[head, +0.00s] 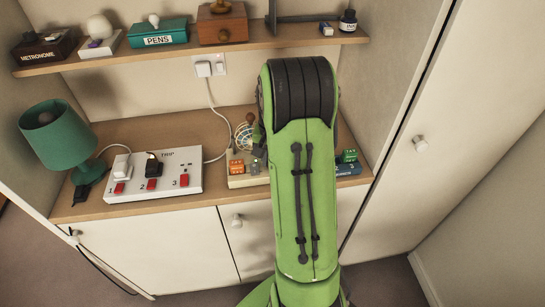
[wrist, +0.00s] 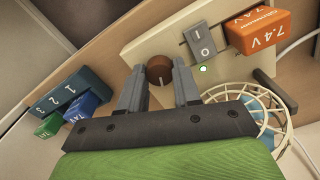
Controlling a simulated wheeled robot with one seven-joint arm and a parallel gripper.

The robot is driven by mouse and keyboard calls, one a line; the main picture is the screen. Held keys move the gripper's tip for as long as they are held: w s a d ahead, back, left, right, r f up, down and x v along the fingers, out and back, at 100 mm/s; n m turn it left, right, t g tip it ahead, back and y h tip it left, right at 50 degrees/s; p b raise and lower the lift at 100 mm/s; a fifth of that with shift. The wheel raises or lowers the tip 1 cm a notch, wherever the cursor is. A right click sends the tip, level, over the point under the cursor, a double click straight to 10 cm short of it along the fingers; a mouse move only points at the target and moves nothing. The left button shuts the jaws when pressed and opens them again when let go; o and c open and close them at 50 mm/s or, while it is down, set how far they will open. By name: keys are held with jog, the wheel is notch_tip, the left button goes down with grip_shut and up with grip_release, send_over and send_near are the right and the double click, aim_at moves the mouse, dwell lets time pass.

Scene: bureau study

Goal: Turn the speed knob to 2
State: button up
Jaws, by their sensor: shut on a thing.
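The speed knob (wrist: 159,69) is a small round brown knob on a beige panel (wrist: 122,47), at the middle of the wrist view. A pale mark shows on its near side; no scale numbers around it are readable. My gripper (wrist: 160,72) has one finger on each side of the knob and is shut on it. In the head view my green arm hides the knob and my gripper. The beige base (head: 248,182) shows there only in part, left of my arm.
Near the knob are a grey I/O switch (wrist: 200,42), an orange 7.4V battery (wrist: 257,32), a green light (wrist: 204,69) and a caged fan (wrist: 247,108). A blue numbered block (wrist: 72,91) lies left. A white power strip (head: 150,178) and green lamp (head: 62,135) stand left; a shelf (head: 190,50) overhangs.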

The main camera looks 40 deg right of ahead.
jog(key=shift+m, duration=0.3)
jog(key=o, duration=1.1)
jog(key=shift+c, duration=0.2)
notch_tip(320, 180, up, 16)
jog(key=p, duration=0.3)
jog(key=shift+p, duration=0.35)
jog(key=shift+f, duration=0.1)
jog(key=s+a+r+n+t, duration=0.2)
jog(key=s+a+r+n, duration=0.15)
jog(key=a, duration=0.55)
jog(key=s+a+r+n+t, duration=0.25)
jog(key=s+a+n, duration=0.2)
jog(key=a, duration=0.45)
jog(key=s+a+f+n+t, duration=0.1)
jog(key=s+a+f+n, duration=0.1)
jog(key=s+a, duration=0.3)
jog(key=s+n, duration=0.1)
jog(key=s, duration=0.2)
jog(key=shift+a+f, duration=0.15)
jog(key=shift+f, duration=0.2)
